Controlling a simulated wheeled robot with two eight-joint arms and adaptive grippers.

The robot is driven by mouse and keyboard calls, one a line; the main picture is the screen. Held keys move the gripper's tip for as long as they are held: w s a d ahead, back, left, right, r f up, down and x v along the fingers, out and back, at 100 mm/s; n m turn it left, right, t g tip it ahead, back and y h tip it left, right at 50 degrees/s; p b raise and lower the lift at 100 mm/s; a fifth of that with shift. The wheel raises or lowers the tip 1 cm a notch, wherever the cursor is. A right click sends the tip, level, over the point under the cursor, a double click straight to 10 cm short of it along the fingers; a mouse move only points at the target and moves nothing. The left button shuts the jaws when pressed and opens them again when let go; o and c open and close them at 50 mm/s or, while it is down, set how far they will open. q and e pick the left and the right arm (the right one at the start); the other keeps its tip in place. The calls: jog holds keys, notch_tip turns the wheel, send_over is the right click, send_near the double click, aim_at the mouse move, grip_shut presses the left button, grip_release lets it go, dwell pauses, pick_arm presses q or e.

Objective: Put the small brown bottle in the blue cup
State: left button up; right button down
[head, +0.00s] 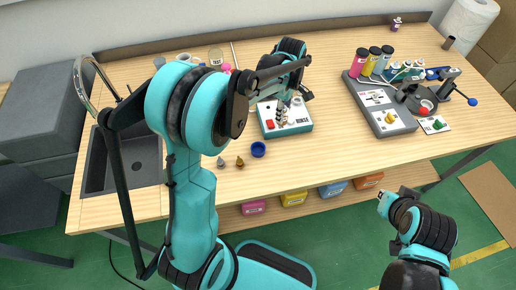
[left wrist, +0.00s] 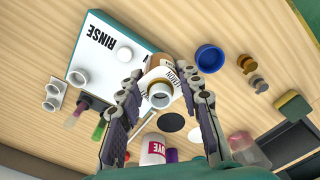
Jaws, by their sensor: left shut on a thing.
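The small brown bottle (left wrist: 158,66) is between the fingers of my left gripper (left wrist: 161,98) in the left wrist view, with its pale label and round white neck towards the camera. The gripper is shut on it. In the head view my left gripper (head: 293,97) is over the white-topped rinse box, and the bottle is mostly hidden by my arm. The blue cup (head: 258,149) stands on the table in front of that box. It also shows in the left wrist view (left wrist: 210,58), right of the bottle and apart from it.
The rinse box (head: 299,127) has several small items on it. Two small weights (head: 240,162) stand left of the cup near the front edge. A sink (head: 125,160) is at the left. A grey device (head: 382,118) and coloured bottles (head: 372,60) are at the right.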

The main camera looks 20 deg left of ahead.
pick_arm(q)
jog(key=shift+w+r+n, duration=0.35)
jog(key=shift+w+n, duration=0.05)
jog(key=shift+n, duration=0.4)
jog(key=shift+w+n, duration=0.25)
jog(key=shift+n, duration=0.25)
jog(key=shift+a+f, duration=0.1)
jog(key=b, duration=0.3)
send_near(259, 152)
jog(key=shift+w+a+f+n, duration=0.1)
jog(key=shift+n, duration=0.2)
notch_tip(259, 152, down, 4)
jog(key=shift+f+b, duration=0.1)
jog(key=shift+b, duration=0.65)
